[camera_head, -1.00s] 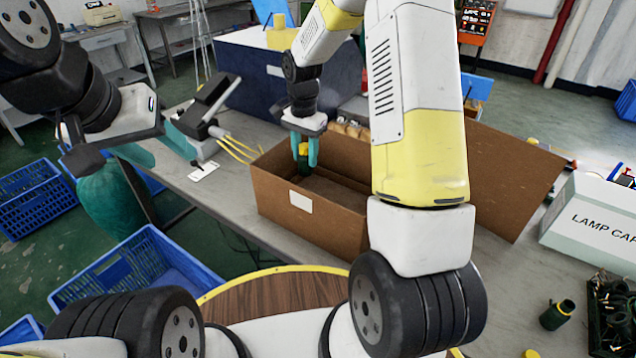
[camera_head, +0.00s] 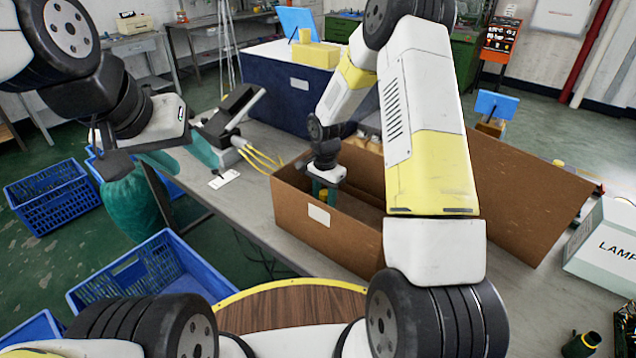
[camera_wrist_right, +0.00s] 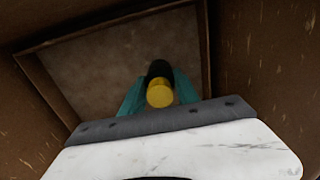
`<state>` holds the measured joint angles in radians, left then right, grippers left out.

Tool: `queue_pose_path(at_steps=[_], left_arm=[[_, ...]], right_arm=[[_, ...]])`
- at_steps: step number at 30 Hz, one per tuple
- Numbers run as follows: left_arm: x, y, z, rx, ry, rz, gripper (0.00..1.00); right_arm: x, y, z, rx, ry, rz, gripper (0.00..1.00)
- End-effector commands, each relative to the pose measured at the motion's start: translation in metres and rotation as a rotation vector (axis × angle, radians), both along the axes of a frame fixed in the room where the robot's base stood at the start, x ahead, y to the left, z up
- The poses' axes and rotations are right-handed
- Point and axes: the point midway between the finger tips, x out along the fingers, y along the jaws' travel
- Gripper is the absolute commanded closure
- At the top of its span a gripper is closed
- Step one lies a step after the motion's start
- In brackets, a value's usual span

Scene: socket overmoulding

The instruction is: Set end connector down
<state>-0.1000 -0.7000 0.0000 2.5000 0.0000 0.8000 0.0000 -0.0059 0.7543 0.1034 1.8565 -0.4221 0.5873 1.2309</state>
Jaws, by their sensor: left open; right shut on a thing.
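The end connector is a short cylinder with a yellow end and a dark body. In the right wrist view the end connector (camera_wrist_right: 159,94) stands between the teal fingers of my right gripper (camera_wrist_right: 160,92), above or on the floor of the cardboard box (camera_wrist_right: 258,75); I cannot tell whether it touches. In the head view my right gripper (camera_head: 324,190) reaches down into the cardboard box (camera_head: 300,213), shut on the connector, and the front wall hides the fingertips. My left gripper (camera_head: 185,158) is open and empty, left of the box over the table edge.
Yellow cables and a dark device (camera_head: 230,115) lie left of the box. A blue crate (camera_head: 140,270) stands on the floor at the front left. A white lamp-labelled carton (camera_head: 605,245) and a dark green connector (camera_head: 580,345) are at the right. The box's open flap (camera_head: 530,200) extends right.

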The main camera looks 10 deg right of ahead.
Motion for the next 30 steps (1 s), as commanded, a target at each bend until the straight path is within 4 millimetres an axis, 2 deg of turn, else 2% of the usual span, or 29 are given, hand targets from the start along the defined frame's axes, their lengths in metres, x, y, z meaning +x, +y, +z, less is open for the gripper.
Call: queue_pose_path(at_steps=[5,6,9,21,25,30], left_arm=[[0.000,0.000,0.000,0.000,0.000,0.000,0.49],[0.000,0.000,0.000,0.000,0.000,0.000,0.49],[0.000,0.000,0.000,0.000,0.000,0.000,0.49],[0.000,0.000,0.000,0.000,0.000,0.000,0.49],[0.000,0.000,0.000,0.000,0.000,0.000,0.49],[0.000,0.000,0.000,0.000,0.000,0.000,0.49]], right_arm=[[0.000,0.000,-0.002,-0.001,0.001,0.001,1.00],[0.000,0.000,-0.002,-0.001,0.001,0.001,0.61],[0.000,0.000,-0.002,0.000,0.000,0.001,0.42],[0.001,0.000,0.003,0.000,-0.001,0.000,0.41],[0.001,0.000,0.022,-0.001,-0.005,0.001,0.41],[0.001,0.000,0.060,0.000,-0.006,0.000,0.41]])
